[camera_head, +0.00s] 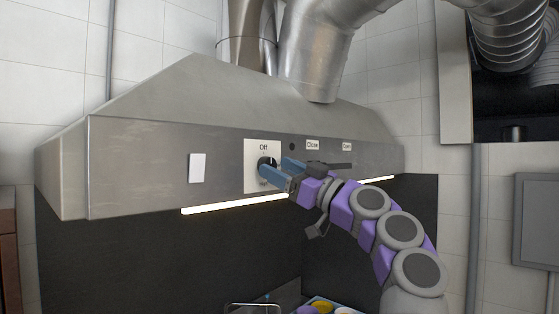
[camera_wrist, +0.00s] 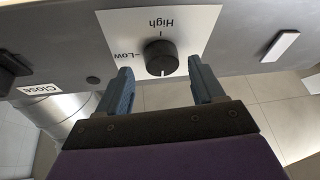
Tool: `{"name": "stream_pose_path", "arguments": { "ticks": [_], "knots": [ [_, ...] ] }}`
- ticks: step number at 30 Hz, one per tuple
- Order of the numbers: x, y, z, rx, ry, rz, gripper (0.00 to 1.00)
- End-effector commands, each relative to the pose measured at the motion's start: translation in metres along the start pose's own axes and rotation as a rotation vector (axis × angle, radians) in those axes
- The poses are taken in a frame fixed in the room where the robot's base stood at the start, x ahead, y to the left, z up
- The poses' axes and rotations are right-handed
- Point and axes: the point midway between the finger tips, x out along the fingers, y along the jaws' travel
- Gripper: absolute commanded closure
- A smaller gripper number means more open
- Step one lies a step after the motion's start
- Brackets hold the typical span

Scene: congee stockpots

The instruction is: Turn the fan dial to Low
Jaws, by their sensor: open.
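The fan dial (camera_head: 265,163) is a round black knob on a white label plate (camera_head: 251,157) on the hood's front; "Off" is printed above it. In the wrist view the dial (camera_wrist: 160,57) appears with "High" and "Low" in upside-down print, Low to its left. A small light mark shows at the dial's bottom edge there, on the side away from High. My gripper (camera_head: 277,169) is open, its two blue fingers at the dial in the head view. In the wrist view my gripper (camera_wrist: 160,72) has one finger on either side of the dial, with gaps.
The steel range hood (camera_head: 140,150) carries the panel. A black lever (camera_head: 337,166) with "Close" and another label above it lies right of the dial. A blank white plate (camera_head: 197,167) is on the left. A lit strip (camera_head: 230,205) runs under the hood edge.

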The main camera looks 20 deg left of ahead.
Motion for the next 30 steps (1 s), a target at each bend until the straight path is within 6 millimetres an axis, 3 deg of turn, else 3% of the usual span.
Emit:
{"name": "stream_pose_path", "arguments": {
  "ticks": [12,30],
  "knots": [
    [0.0076,0.0006,0.0016,0.002,0.000,0.001,0.32],
    [0.0065,0.0015,0.0010,0.002,0.000,0.002,0.87]
  ]
}}
